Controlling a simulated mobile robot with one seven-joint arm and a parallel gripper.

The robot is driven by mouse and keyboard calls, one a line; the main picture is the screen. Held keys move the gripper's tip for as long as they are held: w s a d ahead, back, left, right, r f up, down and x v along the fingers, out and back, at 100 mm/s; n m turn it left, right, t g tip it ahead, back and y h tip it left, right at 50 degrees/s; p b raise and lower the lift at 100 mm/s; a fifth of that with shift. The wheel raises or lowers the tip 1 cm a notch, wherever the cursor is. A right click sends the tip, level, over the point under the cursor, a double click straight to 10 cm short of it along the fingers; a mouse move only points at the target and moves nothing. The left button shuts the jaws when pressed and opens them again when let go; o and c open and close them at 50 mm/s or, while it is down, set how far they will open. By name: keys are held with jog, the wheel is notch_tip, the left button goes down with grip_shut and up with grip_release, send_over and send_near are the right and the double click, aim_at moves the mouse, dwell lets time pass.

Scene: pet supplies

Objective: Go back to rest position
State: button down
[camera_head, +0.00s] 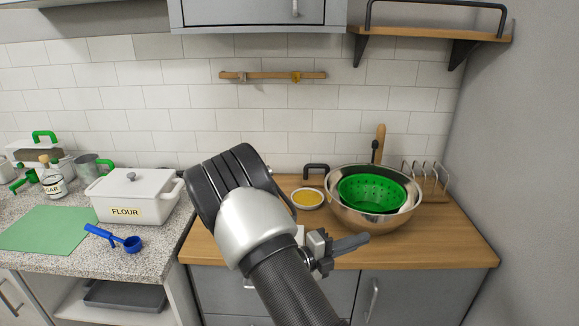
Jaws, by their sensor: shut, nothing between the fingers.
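My arm rises from the bottom centre of the head view and bends in front of the counter. My gripper (345,245) shows low, right of the arm, in front of the wooden counter's front edge. Its dark fingers are together with nothing between them. Part of the gripper is hidden behind my arm. It is apart from the metal bowl (373,217), which stands behind it with a green colander (372,193) inside.
A small bowl of yellow food (307,198) stands on the wooden counter (440,240). On the left granite counter are a white flour box (135,196), a blue scoop (130,243) and a green mat (48,230). A wooden shelf (435,32) juts out above right.

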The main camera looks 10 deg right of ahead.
jog(key=s+a+r+m+g+y+p, duration=0.1)
jog(key=s+r+m+g+y, duration=0.2)
jog(key=s+r+m+y, duration=0.55)
jog(key=s+a+r+m+g+y+p, duration=0.15)
jog(key=s+m, duration=0.45)
jog(key=m, duration=0.7)
jog(key=s+a+r+m+t+y+p, duration=0.2)
jog(key=s+a+r+m+t+y, duration=0.4)
jog(key=s+a+r+m, duration=0.3)
jog(key=a+r+m+y, duration=0.1)
jog(key=a+r+m, duration=0.3)
jog(key=m, duration=0.4)
jog(key=shift+a+y, duration=0.3)
jog(key=shift+a, duration=0.15)
